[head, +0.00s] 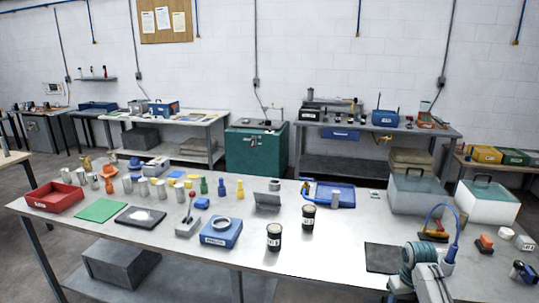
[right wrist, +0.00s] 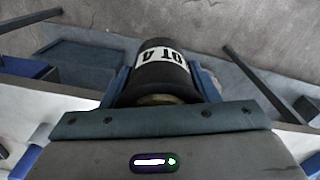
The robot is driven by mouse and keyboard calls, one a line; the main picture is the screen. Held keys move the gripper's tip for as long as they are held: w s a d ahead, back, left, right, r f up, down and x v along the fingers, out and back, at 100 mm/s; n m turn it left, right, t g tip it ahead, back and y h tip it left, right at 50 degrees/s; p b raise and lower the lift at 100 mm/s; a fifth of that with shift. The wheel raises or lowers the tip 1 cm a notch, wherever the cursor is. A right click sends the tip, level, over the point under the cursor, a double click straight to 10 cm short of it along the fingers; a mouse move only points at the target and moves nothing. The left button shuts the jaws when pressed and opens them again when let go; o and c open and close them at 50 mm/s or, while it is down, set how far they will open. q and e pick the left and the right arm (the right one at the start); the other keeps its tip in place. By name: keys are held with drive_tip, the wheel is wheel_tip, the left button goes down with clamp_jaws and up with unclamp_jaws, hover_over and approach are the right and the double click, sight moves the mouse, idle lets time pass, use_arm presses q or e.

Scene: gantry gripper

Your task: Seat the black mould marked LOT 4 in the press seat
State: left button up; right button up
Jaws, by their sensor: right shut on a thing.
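My right gripper (right wrist: 158,92) is shut on a black mould (right wrist: 155,80) in the right wrist view. The mould's white label shows "OT 4"; its first letter is cut off. A brassy round part shows at its near end. I cannot make out this gripper or the held mould in the head view. The blue press seat (head: 221,233), with a pale ring on top and a label on its front, stands near the table's front edge. Two other black moulds, one nearer (head: 274,237) and one farther (head: 308,217), stand upright to its right; their labels are too small to read. My left gripper is out of view.
A lever box (head: 188,227) stands left of the seat, and a grey angled plate (head: 267,201) behind the moulds. A red bin (head: 54,197) is at far left. Lidded clear boxes (head: 418,194) stand at right. The table around a dark mat (head: 385,257) is mostly clear on its left.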

wheel_tip(320, 180, down, 13)
drive_tip(key=b, duration=1.2)
drive_tip(key=shift+w+f+b, duration=0.2)
drive_tip(key=shift+w+b, duration=0.1)
